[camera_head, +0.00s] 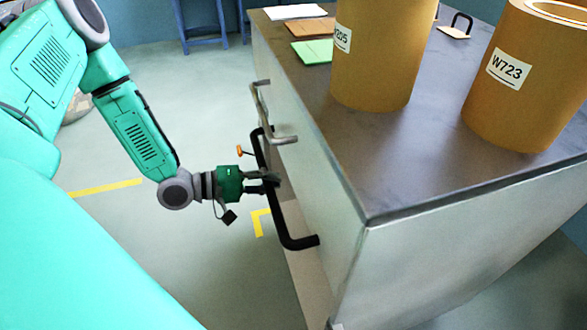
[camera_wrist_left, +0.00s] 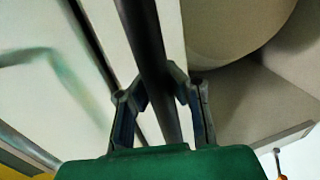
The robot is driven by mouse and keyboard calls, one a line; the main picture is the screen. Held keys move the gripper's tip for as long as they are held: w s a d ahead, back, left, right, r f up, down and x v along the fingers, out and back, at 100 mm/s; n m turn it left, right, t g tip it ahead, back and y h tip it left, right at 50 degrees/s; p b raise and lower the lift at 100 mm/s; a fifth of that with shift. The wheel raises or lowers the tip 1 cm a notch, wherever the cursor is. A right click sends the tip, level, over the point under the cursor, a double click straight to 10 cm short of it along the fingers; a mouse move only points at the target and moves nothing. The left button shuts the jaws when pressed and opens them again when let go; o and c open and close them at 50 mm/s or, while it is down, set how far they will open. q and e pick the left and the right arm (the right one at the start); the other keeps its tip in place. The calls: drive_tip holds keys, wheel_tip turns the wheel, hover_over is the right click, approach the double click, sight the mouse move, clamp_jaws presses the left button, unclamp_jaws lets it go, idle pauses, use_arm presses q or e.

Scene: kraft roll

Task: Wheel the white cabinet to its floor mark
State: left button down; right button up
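The white cabinet (camera_head: 310,190) has a dark grey top and pale sides, and fills the right of the head view. A black bar handle (camera_head: 287,235) stands out from its left side. My left gripper (camera_head: 270,182) is at this handle. In the left wrist view its two fingers (camera_wrist_left: 158,88) are on either side of the black bar (camera_wrist_left: 145,40) and close in against it. Yellow floor marks show: a corner piece (camera_head: 259,222) beside the cabinet and a strip (camera_head: 105,187) further left. My right gripper is not in view.
Two brown kraft rolls stand on the cabinet top, one labelled W723 (camera_head: 530,85), the other (camera_head: 375,50) left of it. A green sheet (camera_head: 313,51) and other flat items lie behind. A blue stool (camera_head: 200,30) stands at the back. Floor left of the cabinet is mostly clear.

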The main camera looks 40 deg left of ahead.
use_arm(q)
drive_tip(key=shift+a+f+p+v, duration=0.15)
drive_tip(key=shift+p+v, duration=0.3)
drive_tip(key=shift+v, duration=0.95)
drive_tip(key=shift+a+f+p+v, duration=0.2)
drive_tip(key=shift+p+v, duration=0.25)
drive_tip(key=shift+v, duration=0.9)
drive_tip(key=shift+w, duration=0.1)
drive_tip(key=c, duration=1.6)
unclamp_jaws()
drive_tip(key=shift+c, duration=0.2)
drive_tip(key=shift+o, duration=1.1)
drive_tip(key=shift+f, duration=0.1)
drive_tip(key=shift+a+f, duration=0.1)
drive_tip(key=shift+a, duration=0.05)
